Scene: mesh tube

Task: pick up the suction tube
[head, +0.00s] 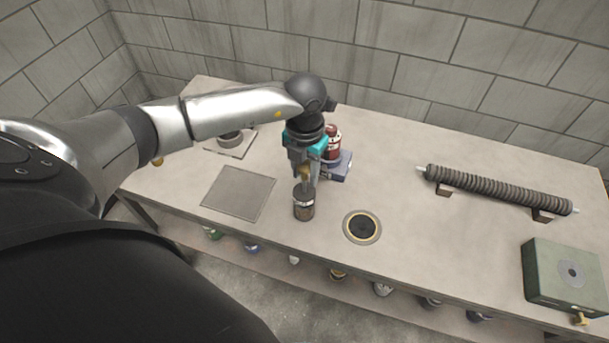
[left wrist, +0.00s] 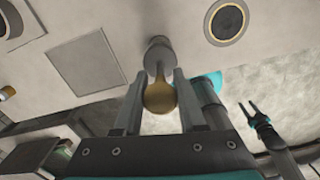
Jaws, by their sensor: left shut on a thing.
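A long dark ribbed tube (head: 497,189) with pale ends lies across two brown blocks at the right of the bench; I take it for the suction tube. My left gripper (head: 307,182) is well to its left, pointing down. It is shut on the brass knob (left wrist: 160,97) of a small brown and grey canister (head: 303,205). I cannot tell whether the canister touches the bench. The ribbed tube is not in the left wrist view. My right gripper (left wrist: 249,105) shows small in the left wrist view, away from the bench, its two prongs apart and empty.
A round dark disc with a pale rim (head: 362,227) is right of the canister, and a flat grey plate (head: 239,193) is left. A red object (head: 333,142) stands behind my gripper. A green box (head: 563,275) is at the front right.

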